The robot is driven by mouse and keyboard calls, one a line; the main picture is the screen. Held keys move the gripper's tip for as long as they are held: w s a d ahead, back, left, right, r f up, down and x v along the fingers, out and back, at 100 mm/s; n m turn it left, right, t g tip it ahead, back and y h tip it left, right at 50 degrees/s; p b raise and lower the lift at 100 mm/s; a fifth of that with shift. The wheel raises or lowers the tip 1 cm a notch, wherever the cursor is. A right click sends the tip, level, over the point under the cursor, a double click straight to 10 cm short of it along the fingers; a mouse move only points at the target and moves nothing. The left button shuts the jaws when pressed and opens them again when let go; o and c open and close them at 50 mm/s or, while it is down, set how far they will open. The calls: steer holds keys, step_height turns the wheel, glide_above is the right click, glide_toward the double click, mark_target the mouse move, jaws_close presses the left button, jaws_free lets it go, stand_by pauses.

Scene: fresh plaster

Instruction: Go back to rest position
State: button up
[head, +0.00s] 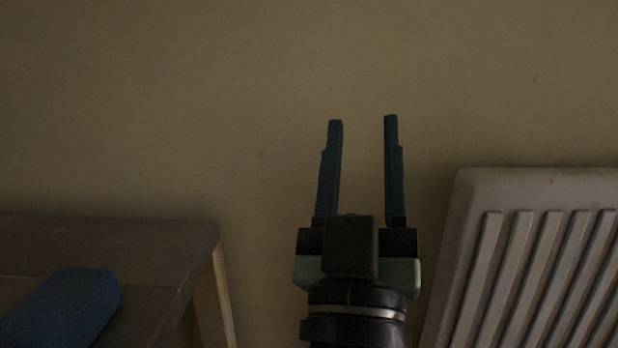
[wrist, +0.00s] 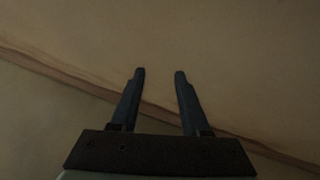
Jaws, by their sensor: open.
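My gripper (head: 363,120) is in the middle of the head view, pointing up the picture toward the plain wall. Its two dark blue fingers stand apart with nothing between them. It also shows at the bottom of the wrist view (wrist: 160,74), where its fingers are apart and empty. Beyond the fingers the wrist view holds only a plain tan surface crossed by a slanting darker line.
A table (head: 150,238) stands at the lower left, with a blue object (head: 65,308) on it, cut by the frame's edge. A pale ribbed radiator-like panel (head: 480,190) is at the right. Bare wall (head: 200,90) fills the upper part.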

steer(key=s+a+r+t+y+p, duration=0.1)
steer(key=s+a+r+y, duration=0.1)
steer(key=s+r, duration=0.35)
steer(key=s+a+r+t+y+p, duration=0.1)
steer(key=s+a+r+y+p, duration=0.15)
steer(key=r, duration=0.55)
step_height(320, 180, up, 36)
steer(key=p, duration=3.5)
steer(key=shift+w+h+p, duration=0.3)
steer(key=shift+h+p, duration=0.05)
steer(key=shift+h, duration=0.1)
steer(key=shift+s, duration=0.1)
